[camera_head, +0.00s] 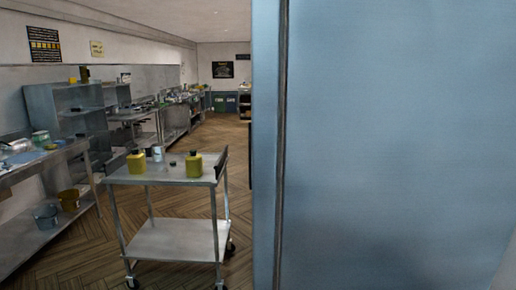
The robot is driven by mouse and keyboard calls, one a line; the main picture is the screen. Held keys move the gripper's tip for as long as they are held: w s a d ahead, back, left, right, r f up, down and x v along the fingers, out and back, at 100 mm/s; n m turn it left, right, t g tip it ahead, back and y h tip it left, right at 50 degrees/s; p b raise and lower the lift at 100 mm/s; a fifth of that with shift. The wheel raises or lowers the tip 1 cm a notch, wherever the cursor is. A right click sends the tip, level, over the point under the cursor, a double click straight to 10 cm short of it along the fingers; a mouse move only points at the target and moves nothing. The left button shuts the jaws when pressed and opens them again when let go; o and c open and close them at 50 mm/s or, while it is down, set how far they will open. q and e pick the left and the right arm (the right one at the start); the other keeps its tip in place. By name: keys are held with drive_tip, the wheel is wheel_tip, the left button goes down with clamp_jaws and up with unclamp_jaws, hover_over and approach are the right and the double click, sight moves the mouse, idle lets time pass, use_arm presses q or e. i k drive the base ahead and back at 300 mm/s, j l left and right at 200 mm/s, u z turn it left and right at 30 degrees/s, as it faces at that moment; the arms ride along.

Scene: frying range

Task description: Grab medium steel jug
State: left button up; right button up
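I cannot make out a medium steel jug for certain in the head view. A greyish metal-looking container (46,215) stands on the lower shelf of the left bench, too small to identify. A pale, cup-like item (157,153) stands on the steel trolley (180,240) between two yellow-green containers (194,164) (137,162). Neither of my grippers shows in this view.
A large blue-grey panel (400,140) fills the right half, close to me. The wheeled trolley stands ahead, left of it. A steel bench (20,178) runs along the left wall. Wooden floor (215,140) is open beyond the trolley.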

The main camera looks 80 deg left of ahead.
sight(157, 150)
drive_tip(key=u, duration=3.5)
drive_tip(key=i+j, duration=0.4)
drive_tip(key=i, duration=0.2)
drive_tip(key=i+j+u, duration=0.15)
drive_tip(key=i+u, duration=0.15)
drive_tip(key=i, duration=0.55)
drive_tip(key=i+u, duration=0.3)
drive_tip(key=i, duration=0.5)
